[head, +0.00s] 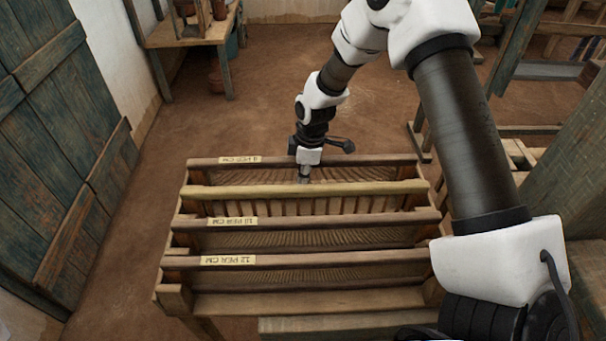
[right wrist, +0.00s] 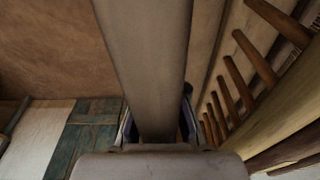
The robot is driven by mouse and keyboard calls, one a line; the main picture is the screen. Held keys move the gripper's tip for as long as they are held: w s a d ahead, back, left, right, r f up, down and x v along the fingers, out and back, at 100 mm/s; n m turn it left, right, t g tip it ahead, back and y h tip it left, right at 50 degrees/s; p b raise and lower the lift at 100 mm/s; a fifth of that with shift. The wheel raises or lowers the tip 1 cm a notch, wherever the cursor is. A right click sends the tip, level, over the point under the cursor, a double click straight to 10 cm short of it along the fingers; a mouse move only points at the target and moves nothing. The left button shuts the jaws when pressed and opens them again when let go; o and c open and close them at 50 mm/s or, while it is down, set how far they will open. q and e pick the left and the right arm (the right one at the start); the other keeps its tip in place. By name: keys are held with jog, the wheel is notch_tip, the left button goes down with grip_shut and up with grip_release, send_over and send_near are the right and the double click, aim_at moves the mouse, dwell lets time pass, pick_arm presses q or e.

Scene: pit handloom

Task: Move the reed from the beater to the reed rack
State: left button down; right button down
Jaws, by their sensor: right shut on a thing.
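The reed rack (head: 172,262) is a wooden frame with several crossways slots. My right gripper (head: 303,176) reaches down at the far side of the rack and is shut on the top bar of the rearmost reed (head: 380,160), whose label seems to read 8 PER CM. In the right wrist view the reed's bar (right wrist: 145,60) runs between the fingers (right wrist: 158,125). The reed lies level along the back of the rack; I cannot tell whether it rests fully in its slot. The beater is not identifiable, and my left gripper is not in view.
A pale rail with pegs (head: 330,190) lies just in front of the held reed. Two more labelled reeds, 10 PER CM (head: 340,219) and 12 PER CM (head: 340,260), sit nearer. A wooden door (head: 60,130) is at left. Floor behind the rack is clear.

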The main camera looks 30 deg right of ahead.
jog(key=c, duration=1.2)
grip_release()
jog(key=shift+o, duration=0.2)
jog(key=shift+r, duration=0.15)
jog(key=r, duration=0.8)
jog(key=d+r, duration=0.1)
jog(key=r, duration=0.2)
jog(key=shift+s+d+r, duration=0.1)
jog(key=shift+s+r, duration=0.3)
notch_tip(320, 180, up, 7)
jog(key=p, duration=0.7)
jog(key=shift+s+d+p, duration=0.3)
jog(key=shift+d, duration=0.05)
jog(key=shift+f, duration=0.1)
